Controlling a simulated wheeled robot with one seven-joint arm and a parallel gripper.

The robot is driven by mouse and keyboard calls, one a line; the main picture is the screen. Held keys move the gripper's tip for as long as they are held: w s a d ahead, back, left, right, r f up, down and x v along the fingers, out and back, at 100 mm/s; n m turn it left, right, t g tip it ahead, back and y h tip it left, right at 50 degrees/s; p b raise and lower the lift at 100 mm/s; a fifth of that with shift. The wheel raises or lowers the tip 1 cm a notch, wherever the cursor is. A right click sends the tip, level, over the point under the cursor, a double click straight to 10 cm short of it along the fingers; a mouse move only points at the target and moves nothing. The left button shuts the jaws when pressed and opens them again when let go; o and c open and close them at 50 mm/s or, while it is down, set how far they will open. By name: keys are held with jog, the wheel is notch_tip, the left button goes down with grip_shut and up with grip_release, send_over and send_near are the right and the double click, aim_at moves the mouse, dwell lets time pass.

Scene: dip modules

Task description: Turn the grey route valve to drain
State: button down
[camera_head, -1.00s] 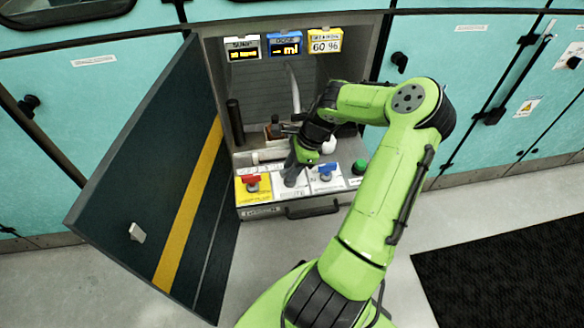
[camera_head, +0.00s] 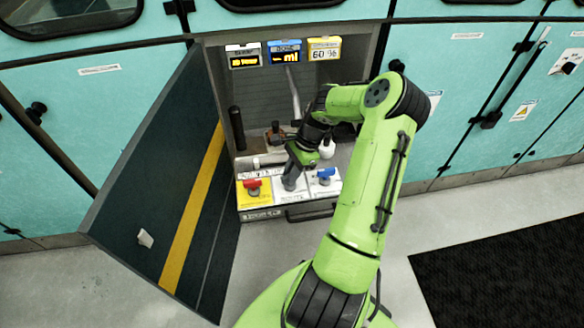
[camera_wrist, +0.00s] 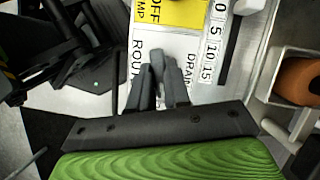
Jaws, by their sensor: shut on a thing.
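The grey route valve (camera_wrist: 157,62) stands on a white panel (camera_head: 281,197) between the yellow and the dose panels. In the wrist view its label reads ROUT at the left and DRAIN at the right. My gripper (camera_head: 290,178) is down at the valve. In the wrist view my gripper (camera_wrist: 159,84) has its two dark fingers close together around the valve handle, shut on it. The fingers hide much of the handle, so its exact pointing cannot be read.
An open dark door (camera_head: 165,195) with a yellow stripe stands at the left. Display boxes (camera_head: 285,52) hang above. A white round-bodied item (camera_head: 327,148) stands behind.

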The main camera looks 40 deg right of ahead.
jog(key=n+g+p, duration=0.1)
jog(key=n, duration=0.2)
jog(key=shift+n+g+p, duration=0.3)
jog(key=shift+p, duration=0.1)
jog(key=n, duration=0.1)
jog(key=n+g, duration=0.1)
jog(key=n, duration=0.1)
jog(key=shift+w+f+n+p, duration=0.15)
jog(key=shift+n+p, duration=0.15)
jog(key=shift+p, duration=0.1)
jog(key=n, duration=0.1)
jog(key=n+g, duration=0.1)
jog(key=n, duration=0.1)
jog(key=shift+a+n+g+h, duration=0.1)
jog(key=shift+n+g+h, duration=0.6)
jog(key=shift+n+g, duration=0.1)
jog(key=shift+n, duration=1.2)
jog(key=shift+a+n, duration=0.1)
jog(key=shift+n, duration=0.2)
jog(key=c, duration=1.1)
grip_release()
jog(key=shift+w, duration=0.1)
jog(key=shift+w, duration=0.1)
jog(key=p+v, duration=0.3)
jog(key=v, duration=1.2)
jog(key=shift+w+r+p, duration=0.1)
jog(key=shift+r+p, duration=0.25)
jog(key=shift+r, duration=0.05)
